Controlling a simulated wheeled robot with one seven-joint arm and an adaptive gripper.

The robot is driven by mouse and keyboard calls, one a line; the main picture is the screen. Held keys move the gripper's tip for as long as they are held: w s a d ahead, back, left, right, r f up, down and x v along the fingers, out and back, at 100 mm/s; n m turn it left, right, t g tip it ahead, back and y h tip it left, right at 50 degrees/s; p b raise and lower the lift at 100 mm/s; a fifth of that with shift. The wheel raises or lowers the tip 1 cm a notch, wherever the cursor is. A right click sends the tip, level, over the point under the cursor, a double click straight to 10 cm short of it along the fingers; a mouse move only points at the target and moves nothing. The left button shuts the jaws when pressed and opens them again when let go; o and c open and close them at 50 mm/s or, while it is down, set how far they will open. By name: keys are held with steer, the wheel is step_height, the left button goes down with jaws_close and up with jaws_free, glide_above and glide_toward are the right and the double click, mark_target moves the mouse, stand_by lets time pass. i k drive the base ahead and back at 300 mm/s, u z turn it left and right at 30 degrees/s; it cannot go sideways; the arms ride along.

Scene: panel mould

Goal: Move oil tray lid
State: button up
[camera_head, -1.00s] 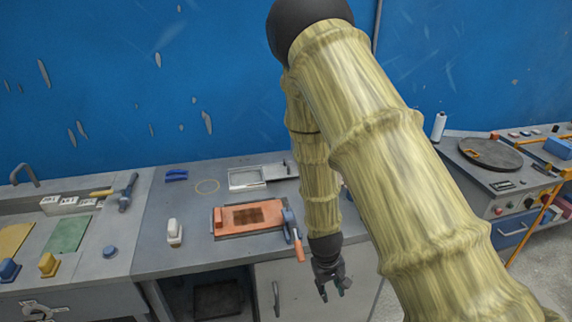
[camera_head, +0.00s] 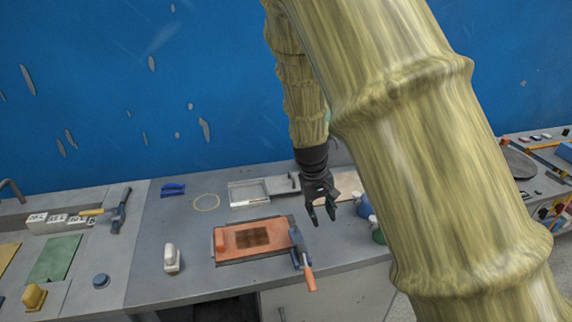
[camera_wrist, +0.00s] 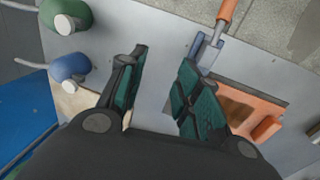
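A shallow grey metal tray (camera_head: 234,197) lies on the bench behind the orange panel mould. A flat grey piece with a small raised part (camera_head: 284,185) adjoins its right side; I cannot tell for sure whether this is the oil tray lid. Neither shows clearly in the wrist view. My gripper (camera_head: 321,216) points down above the bench, right of the tray and of the mould. Its two fingers are apart with nothing between them, as the wrist view also shows (camera_wrist: 160,85).
Blue (camera_head: 363,206) and green-based bottles stand right of my gripper, beside a pale board (camera_head: 347,182). A white bottle (camera_head: 171,259) stands left of the mould.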

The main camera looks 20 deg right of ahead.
mark_target(290, 184)
steer(key=i, duration=1.1)
